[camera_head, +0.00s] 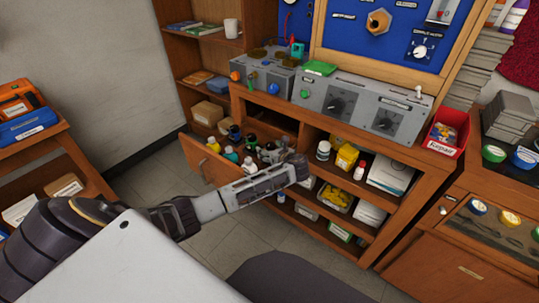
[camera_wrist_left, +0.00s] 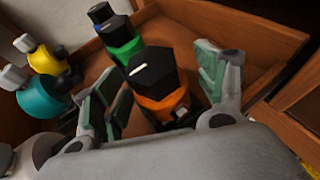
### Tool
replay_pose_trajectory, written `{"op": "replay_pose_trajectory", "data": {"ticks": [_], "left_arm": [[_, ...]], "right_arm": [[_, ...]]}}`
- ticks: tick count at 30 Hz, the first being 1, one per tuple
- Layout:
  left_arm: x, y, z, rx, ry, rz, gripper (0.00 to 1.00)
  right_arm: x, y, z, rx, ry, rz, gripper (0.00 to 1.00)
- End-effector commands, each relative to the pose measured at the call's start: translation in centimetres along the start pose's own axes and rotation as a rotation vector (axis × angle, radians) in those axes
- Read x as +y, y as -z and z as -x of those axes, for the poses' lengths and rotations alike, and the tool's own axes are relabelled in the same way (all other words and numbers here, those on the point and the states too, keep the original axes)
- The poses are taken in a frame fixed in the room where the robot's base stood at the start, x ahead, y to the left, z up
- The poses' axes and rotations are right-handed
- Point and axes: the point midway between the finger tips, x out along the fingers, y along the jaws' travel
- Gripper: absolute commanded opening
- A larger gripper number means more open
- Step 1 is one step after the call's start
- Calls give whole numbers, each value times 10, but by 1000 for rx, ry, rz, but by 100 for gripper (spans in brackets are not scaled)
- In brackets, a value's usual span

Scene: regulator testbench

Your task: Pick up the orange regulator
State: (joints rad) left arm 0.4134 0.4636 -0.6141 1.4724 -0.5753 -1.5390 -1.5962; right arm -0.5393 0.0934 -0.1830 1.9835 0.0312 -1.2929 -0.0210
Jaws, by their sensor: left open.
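The orange regulator (camera_wrist_left: 163,104) stands in the open drawer in the left wrist view, with a black faceted knob on top and an orange body. My left gripper (camera_wrist_left: 157,84) is open, with one green-padded finger on each side of it. I cannot tell whether either finger touches it. The lower part of the regulator is hidden by the gripper. In the head view my left gripper (camera_head: 299,165) is over the right part of the drawer (camera_head: 203,160), and I cannot make out the orange regulator there. My right gripper is not in view.
A green regulator (camera_wrist_left: 122,42) with a black knob stands just behind the orange one. Yellow (camera_wrist_left: 45,59) and teal (camera_wrist_left: 41,94) bottles stand to the left. The drawer's wooden wall (camera_wrist_left: 240,38) is close behind the right finger. Shelves with a yellow bottle (camera_head: 346,157) are at the right.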

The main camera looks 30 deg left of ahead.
Motion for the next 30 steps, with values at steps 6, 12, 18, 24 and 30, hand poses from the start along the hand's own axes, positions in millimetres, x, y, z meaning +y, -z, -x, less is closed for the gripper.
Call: {"op": "replay_pose_trajectory", "data": {"ticks": [6,12,18,24,30], "left_arm": [[0,0,0,0,0,0,72],[0,0,0,0,0,0,63],[0,0,0,0,0,0,38],[0,0,0,0,0,0,12],[0,-2,0,-2,1,2,3]], "right_arm": [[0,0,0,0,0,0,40],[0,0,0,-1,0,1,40],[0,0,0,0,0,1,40],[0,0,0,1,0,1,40],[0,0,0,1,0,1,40]]}}
